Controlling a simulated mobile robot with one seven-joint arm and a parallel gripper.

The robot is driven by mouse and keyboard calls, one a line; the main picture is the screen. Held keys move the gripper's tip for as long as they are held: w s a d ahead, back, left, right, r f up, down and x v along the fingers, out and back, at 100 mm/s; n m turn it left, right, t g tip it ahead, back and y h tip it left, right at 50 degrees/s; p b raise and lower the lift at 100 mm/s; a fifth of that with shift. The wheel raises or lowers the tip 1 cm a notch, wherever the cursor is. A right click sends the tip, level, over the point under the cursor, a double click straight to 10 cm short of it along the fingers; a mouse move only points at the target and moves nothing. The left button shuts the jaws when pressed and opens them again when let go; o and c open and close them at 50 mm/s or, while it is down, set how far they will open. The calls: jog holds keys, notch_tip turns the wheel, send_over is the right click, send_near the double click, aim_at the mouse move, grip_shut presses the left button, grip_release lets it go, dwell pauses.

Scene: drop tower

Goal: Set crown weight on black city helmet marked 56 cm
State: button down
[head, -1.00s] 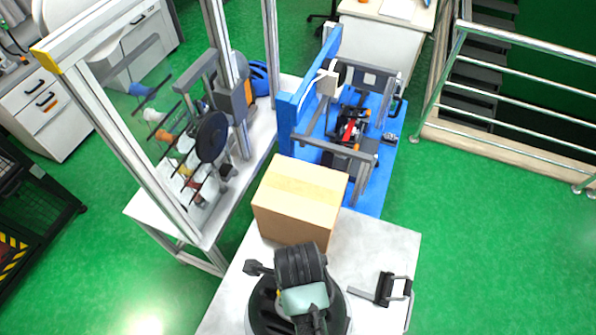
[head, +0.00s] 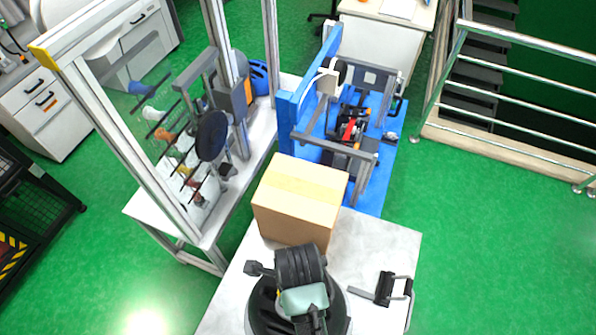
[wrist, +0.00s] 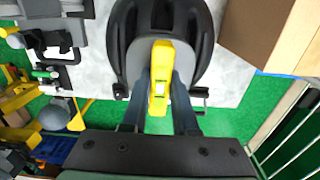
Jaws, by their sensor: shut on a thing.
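A black helmet (wrist: 205,28) with long vents fills the top middle of the wrist view. In the head view its dark shell (head: 262,308) shows around my arm at the front of the bench. My gripper (wrist: 163,78) is shut on a yellow piece, which looks like the crown weight (wrist: 160,62). It holds the piece over the helmet's middle; whether they touch I cannot tell. In the head view my arm hides the fingertips and nearly all of the yellow piece. I cannot read a size mark on the helmet.
A cardboard box (head: 298,200) stands just behind the helmet on the pale bench (head: 385,240). A dark clamp-like bracket (head: 385,288) lies to the right. A metal frame rig (head: 150,150) with hanging parts stands at left, and a blue-based machine (head: 345,130) behind the box.

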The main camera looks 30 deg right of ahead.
jog(key=c, duration=0.6)
grip_release()
jog(key=shift+f, duration=0.1)
jog(key=shift+c, duration=0.2)
jog(key=shift+o, duration=0.2)
jog(key=shift+s+f, duration=0.1)
